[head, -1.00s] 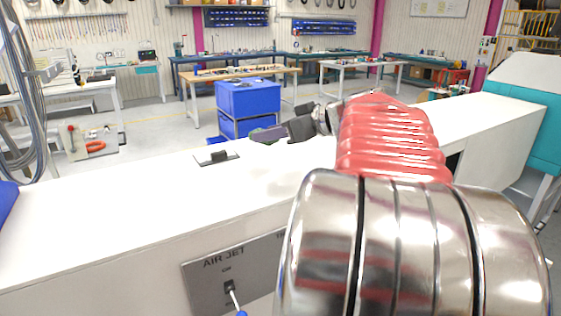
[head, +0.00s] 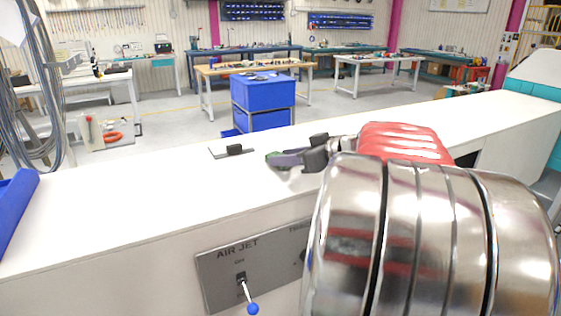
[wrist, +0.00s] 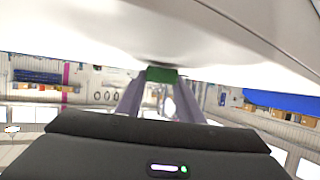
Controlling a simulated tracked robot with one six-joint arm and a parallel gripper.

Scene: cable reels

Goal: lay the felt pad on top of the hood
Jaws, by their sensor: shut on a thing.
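My gripper (head: 283,160) is shut on a small green piece, which I take to be the felt pad (head: 273,155). In the wrist view the pad (wrist: 161,75) sits between the tips of the two purple-grey fingers (wrist: 160,90). The long white top, which I take to be the hood (head: 130,195), runs across the head view. It also shows as a pale surface (wrist: 150,30) along the upper part of the wrist view. The pad is very close to this surface; I cannot tell whether it touches. My red and chrome arm hides the hood's right part.
A thin grey plate with a black block (head: 233,151) lies on the white top, left of my gripper. An AIR JET panel (head: 220,280) with a blue-tipped lever (head: 252,308) is on the front face. Blue bins (head: 262,105) stand beyond.

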